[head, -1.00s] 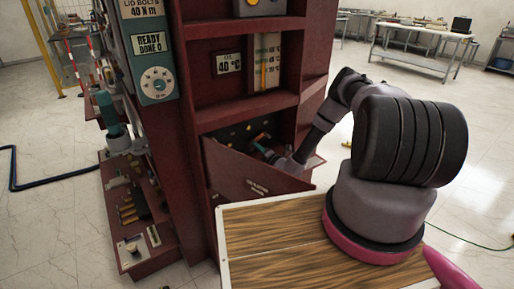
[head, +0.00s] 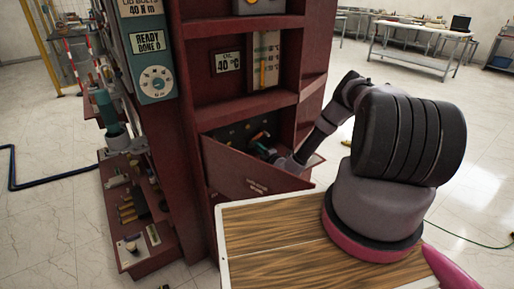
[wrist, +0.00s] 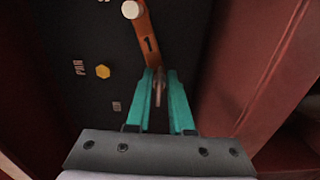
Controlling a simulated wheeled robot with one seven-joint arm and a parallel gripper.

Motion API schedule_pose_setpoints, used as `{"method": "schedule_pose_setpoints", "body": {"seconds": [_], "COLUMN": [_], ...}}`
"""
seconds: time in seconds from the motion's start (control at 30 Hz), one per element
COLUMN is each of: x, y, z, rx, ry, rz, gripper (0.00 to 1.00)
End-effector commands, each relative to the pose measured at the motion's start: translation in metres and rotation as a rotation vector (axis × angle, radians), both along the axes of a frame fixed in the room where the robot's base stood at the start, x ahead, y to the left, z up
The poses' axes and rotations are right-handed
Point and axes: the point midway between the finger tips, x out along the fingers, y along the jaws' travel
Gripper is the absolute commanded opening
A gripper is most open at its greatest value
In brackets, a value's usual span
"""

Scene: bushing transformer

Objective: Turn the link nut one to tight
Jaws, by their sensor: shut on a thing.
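An orange link bar (wrist: 148,45) marked "1" lies on a dark panel (wrist: 60,50) in the wrist view, with a round white end (wrist: 131,9) at its top. My gripper (wrist: 160,82) has its two teal fingers at the bar's lower end, closed around a small brownish-grey piece that appears to be link nut one (wrist: 158,90). The fingers hide most of it, so I cannot tell how tight it is. In the head view my gripper (head: 262,147) reaches into the lower compartment behind the slanted red cover (head: 245,170), too small to make out detail.
A yellow hex piece (wrist: 102,71) sits on the panel left of the fingers. Red walls (wrist: 240,60) flank the panel closely on the right. The red cabinet (head: 190,130) carries a "READY DONE 0" display (head: 151,49) and a dial (head: 157,83).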

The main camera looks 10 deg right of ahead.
Motion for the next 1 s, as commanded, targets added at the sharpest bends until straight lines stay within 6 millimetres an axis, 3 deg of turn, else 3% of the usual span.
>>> {"method": "schedule_pose_setpoints", "body": {"seconds": [0.27, 0.3, 0.33, 0.73, 1.0], "x": [-0.002, -0.002, -0.002, -0.006, -0.05], "y": [0.002, 0.002, 0.002, -0.001, -0.02], "z": [-0.002, -0.002, -0.002, -0.001, -0.001], "rx": [-0.001, -0.001, -0.001, -0.001, 0.001], "ry": [0.004, 0.004, 0.004, 0.002, 0.006], "rz": [0.005, 0.005, 0.005, 0.002, 0.001], "gripper": [0.0, 0.28, 0.38, 0.38, 0.38]}}
